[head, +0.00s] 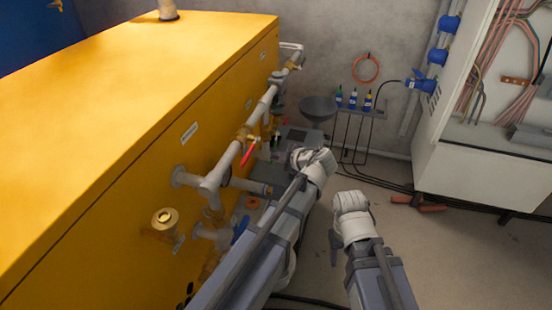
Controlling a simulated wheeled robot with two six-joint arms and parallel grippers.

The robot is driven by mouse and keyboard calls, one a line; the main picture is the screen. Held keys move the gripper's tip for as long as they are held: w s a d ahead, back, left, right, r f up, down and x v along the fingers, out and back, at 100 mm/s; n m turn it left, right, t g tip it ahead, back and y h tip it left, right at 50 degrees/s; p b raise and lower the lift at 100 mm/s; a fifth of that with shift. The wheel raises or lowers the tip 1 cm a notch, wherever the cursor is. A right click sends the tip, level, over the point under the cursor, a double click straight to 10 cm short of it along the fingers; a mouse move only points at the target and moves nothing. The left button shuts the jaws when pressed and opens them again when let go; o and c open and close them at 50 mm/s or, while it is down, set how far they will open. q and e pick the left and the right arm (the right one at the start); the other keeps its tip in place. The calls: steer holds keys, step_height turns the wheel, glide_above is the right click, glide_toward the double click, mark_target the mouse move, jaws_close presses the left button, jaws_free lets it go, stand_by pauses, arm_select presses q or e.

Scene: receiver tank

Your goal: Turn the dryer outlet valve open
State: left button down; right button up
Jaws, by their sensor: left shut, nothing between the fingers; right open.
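A pipe run with valves lines the side of the yellow cabinet (135,105). One brass valve (244,133) has a red lever (250,153) slanting off the pipe. A blue lever (240,229) sits on a lower pipe. Another brass fitting (292,65) is at the far end. The labels are too small to read, so I cannot tell which is the dryer outlet valve. My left gripper (301,158) is right of the red lever, shut and empty, apparently apart from it; its fingertips are hard to make out. My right gripper (335,246) is open beside its wrist, mostly hidden, over the floor.
A brass-topped fitting (165,219) juts from the cabinet near the front. A white electrical cabinet (470,160) stands at right, with cables along the floor. Floor (470,260) at right is clear.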

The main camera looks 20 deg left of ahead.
arm_select(q)
steer(key=shift+w+f+b, duration=1.8)
steer(key=shift+w+f, duration=0.1)
steer(key=shift+f, duration=0.2)
steer(key=shift+w, duration=0.15)
steer(key=shift+r+p, duration=0.75)
